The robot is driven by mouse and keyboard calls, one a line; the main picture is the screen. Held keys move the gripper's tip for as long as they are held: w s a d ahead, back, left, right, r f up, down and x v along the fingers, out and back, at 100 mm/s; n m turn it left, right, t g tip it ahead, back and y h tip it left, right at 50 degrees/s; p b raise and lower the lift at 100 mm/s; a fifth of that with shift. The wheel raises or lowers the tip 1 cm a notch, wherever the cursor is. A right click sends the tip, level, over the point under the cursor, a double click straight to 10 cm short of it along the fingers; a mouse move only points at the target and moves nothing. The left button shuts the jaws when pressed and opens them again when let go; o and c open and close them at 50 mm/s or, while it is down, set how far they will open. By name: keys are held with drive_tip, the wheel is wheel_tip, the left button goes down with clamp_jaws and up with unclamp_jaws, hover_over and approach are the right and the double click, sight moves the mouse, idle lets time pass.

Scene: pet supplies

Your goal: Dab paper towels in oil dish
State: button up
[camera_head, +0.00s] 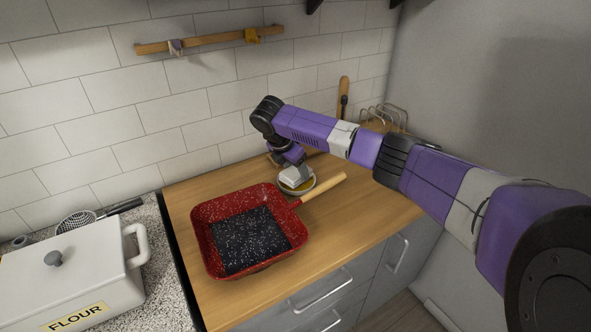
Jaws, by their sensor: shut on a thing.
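The oil dish (309,188) is a small round bowl with yellowish oil showing at its edge, on the wooden counter behind the red pan's handle. My gripper (290,168) points down over the dish and is shut on a white folded paper towel (294,176). The towel is at the dish, over or in its opening. Whether it touches the oil cannot be told from this view. The fingertips are small and partly hidden by the arm's end.
A red square pan (205,217) with a dark speckled inside stands in front, its wooden handle (323,188) passing close to the dish. A white flour box (85,270) and a strainer (76,221) are at left. A wire rack (383,116) stands behind my arm. Counter right of the pan is clear.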

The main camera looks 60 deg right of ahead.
sight(295, 171)
drive_tip(key=shift+f, duration=0.55)
idle(0.9)
wheel_tip(295, 171, up, 7)
drive_tip(key=p, duration=0.6)
drive_tip(key=shift+r, duration=0.1)
idle(0.9)
